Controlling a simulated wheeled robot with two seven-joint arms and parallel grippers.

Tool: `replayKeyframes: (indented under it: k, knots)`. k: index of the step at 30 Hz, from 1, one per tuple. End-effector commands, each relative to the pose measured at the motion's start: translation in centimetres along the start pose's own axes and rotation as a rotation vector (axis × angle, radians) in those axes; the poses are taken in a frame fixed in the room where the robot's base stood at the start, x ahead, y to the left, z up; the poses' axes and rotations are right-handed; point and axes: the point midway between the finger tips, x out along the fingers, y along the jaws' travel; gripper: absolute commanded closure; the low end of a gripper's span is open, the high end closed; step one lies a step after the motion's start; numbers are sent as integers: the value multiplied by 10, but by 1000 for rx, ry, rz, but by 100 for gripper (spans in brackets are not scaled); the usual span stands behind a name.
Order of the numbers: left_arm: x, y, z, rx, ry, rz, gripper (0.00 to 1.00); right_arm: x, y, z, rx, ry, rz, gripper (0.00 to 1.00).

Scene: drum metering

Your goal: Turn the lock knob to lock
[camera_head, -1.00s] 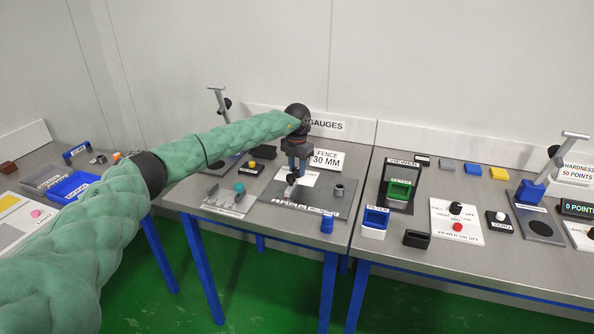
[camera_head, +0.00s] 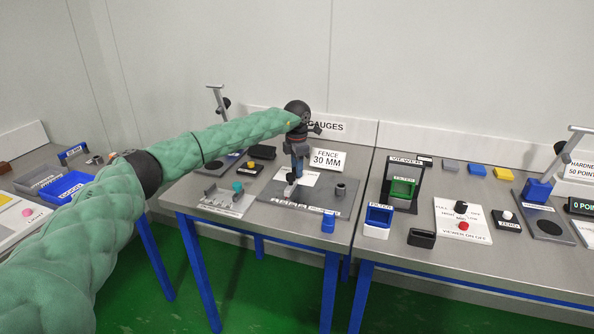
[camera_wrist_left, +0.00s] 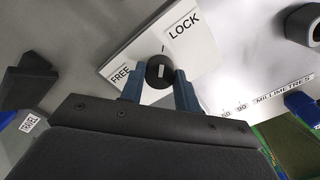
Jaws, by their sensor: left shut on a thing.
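The lock knob (camera_wrist_left: 160,70) is a round black knob with a white line on its face, seen in the left wrist view. It sits on a white plate (camera_wrist_left: 142,38) labelled FREE on the left and LOCK above right. My left gripper (camera_wrist_left: 160,84) is shut on the knob, one blue finger at each side. In the head view my left gripper (camera_head: 297,165) reaches down over the fence station, and it hides the knob there. The white line looks near upright in the wrist picture, between the two labels. My right gripper is out of view.
A sign reading FENCE 30 MM (camera_head: 328,158) stands just behind the gripper. A grey ring-shaped piece (camera_head: 340,190) and a blue block (camera_head: 328,222) are to its right. A fixture with a teal knob (camera_head: 238,186) is to its left. The viewer (camera_head: 403,184) stands on the right table.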

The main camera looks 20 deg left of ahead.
Motion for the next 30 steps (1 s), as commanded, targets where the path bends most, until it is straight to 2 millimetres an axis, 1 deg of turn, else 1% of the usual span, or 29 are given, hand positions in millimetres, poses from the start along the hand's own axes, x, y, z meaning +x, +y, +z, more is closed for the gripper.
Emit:
replayKeyframes:
  k: [5,17,18,21,30]
  knots:
    - [-2,1,0,26,-2,2,91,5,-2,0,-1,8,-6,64]
    - [-2,1,0,32,-2,2,91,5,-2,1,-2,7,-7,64]
    - [-2,1,0,32,-2,2,64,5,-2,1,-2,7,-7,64]
    - [-2,1,0,32,-2,2,46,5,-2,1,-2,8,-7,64]
    - [-1,0,0,32,-1,0,46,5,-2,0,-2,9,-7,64]
